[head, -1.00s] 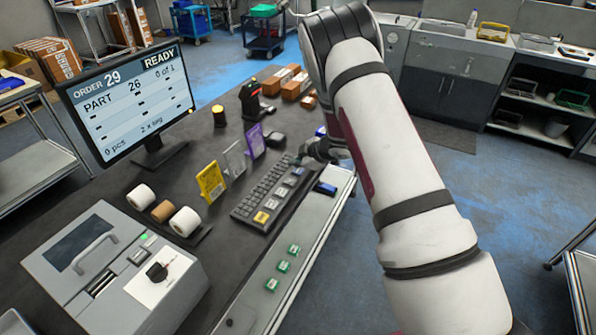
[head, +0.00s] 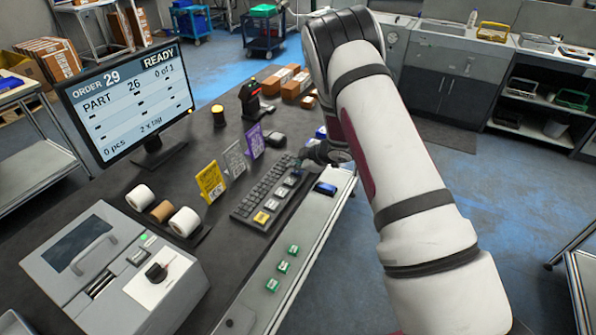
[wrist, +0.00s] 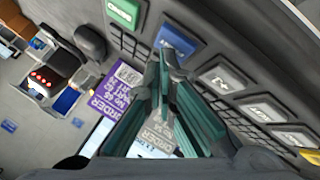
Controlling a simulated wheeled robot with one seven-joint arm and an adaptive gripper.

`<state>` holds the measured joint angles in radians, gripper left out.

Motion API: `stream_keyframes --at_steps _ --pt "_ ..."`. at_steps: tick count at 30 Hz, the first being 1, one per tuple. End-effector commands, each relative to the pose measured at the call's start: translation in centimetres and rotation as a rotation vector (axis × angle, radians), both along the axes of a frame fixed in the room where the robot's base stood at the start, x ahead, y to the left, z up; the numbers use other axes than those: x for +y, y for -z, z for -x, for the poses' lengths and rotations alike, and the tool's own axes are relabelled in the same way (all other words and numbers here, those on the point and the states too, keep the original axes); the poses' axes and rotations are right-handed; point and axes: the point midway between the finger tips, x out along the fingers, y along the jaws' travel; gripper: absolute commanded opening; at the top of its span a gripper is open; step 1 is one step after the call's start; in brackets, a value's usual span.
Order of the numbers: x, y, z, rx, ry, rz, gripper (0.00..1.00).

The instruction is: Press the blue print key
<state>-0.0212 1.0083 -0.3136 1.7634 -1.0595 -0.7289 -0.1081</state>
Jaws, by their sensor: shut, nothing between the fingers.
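The blue key (wrist: 178,40) sits in the row of large keys on the dark keyboard, between a green key (wrist: 124,12) and a grey key (wrist: 221,73) in the wrist view. My gripper (wrist: 168,58) is shut and empty, its fingertips by the near edge of the blue key. I cannot tell whether they touch it. In the head view the keyboard (head: 262,188) lies on the dark bench, with my gripper (head: 306,166) low over its far right end. The monitor (head: 130,100) reads READY, order 29, part 26, 0 of 1.
Yellow, grey and purple cards (head: 254,140) stand behind the keyboard. Label rolls (head: 184,221) and a grey printer (head: 115,275) stand at the left.

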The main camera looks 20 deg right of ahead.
Motion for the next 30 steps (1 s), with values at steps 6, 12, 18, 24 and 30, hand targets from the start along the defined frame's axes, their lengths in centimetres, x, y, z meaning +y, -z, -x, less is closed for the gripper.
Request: stream_keyframes --at_steps 6,12,18,24,30 --pt "-0.01 0.27 0.01 0.000 0.001 -0.001 0.00" --pt "-0.02 0.50 0.02 0.001 0.001 0.000 0.00" --pt "-0.01 0.58 0.03 0.001 0.000 0.001 0.00" --pt "-0.02 0.52 0.04 0.001 0.000 0.001 0.00" --pt "-0.02 -0.21 0.07 0.001 0.000 0.001 0.00"
